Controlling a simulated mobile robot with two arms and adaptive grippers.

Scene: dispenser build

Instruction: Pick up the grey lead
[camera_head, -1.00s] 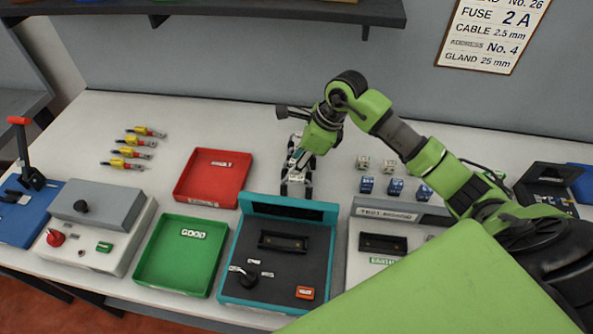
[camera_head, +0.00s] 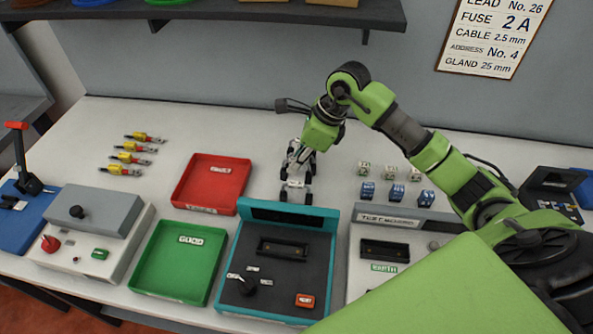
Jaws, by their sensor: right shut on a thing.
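My right gripper (camera_head: 297,184) reaches down over the table behind the teal-framed tester. It is shut on a small greyish thing between its fingertips, which fits the grey lead. The fingers hide most of it, so its shape and ends cannot be made out. No other grey lead shows clearly on the table. My left gripper is not in view.
The teal tester (camera_head: 226,270) stands just in front of the right gripper. A red tray (camera_head: 184,205) and a green tray (camera_head: 146,282) lie to its left. Several yellow-and-red leads (camera_head: 130,158) lie farther left. Small blue blocks (camera_head: 397,194) stand to the right.

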